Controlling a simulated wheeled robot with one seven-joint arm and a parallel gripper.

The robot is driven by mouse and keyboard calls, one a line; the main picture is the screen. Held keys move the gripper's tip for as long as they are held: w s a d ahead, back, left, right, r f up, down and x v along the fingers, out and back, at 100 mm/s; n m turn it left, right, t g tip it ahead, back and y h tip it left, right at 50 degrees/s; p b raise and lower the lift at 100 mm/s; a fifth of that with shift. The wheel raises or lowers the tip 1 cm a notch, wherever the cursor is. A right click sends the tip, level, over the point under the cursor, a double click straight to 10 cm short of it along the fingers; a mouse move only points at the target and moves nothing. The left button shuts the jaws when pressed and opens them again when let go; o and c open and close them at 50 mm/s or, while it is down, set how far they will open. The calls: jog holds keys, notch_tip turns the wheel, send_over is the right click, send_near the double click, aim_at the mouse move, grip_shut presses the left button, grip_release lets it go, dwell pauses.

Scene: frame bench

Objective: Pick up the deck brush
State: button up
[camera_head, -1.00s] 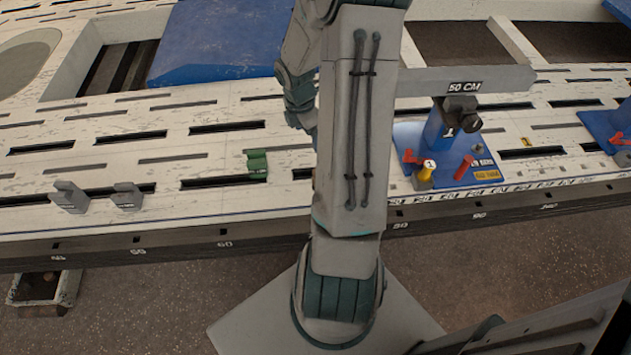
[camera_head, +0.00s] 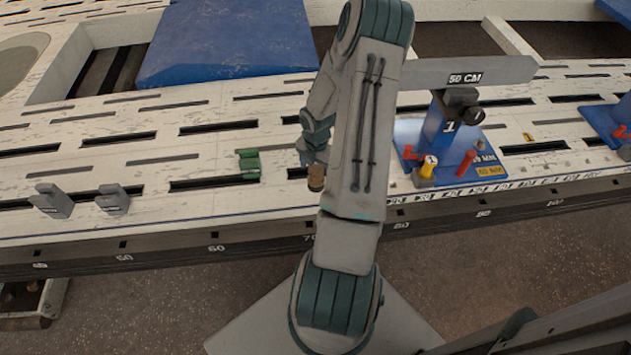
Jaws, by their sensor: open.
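A short brown piece with a paler top (camera_head: 316,178) shows on the bench just left of my forearm. It may be part of the deck brush; the rest is hidden behind my arm, and I cannot identify it for sure. My gripper (camera_head: 306,158) is partly visible left of the forearm, just above and beside the brown piece. Its jaws are open, and I see nothing held in them. Whether it touches the brown piece I cannot tell.
The slotted white bench (camera_head: 150,180) carries a green clamp-like piece (camera_head: 249,164) and two grey blocks (camera_head: 52,201) (camera_head: 113,199). Right of my arm stands a blue stand marked 1 (camera_head: 445,130) under a 50 CM beam (camera_head: 430,75). A blue panel (camera_head: 228,45) lies behind.

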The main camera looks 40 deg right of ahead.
aim_at(316, 178)
notch_tip(316, 178, down, 5)
jog(key=shift+f+b, duration=0.2)
jog(key=shift+b, duration=0.8)
jog(key=shift+r, duration=0.1)
jog(key=c, duration=1.2)
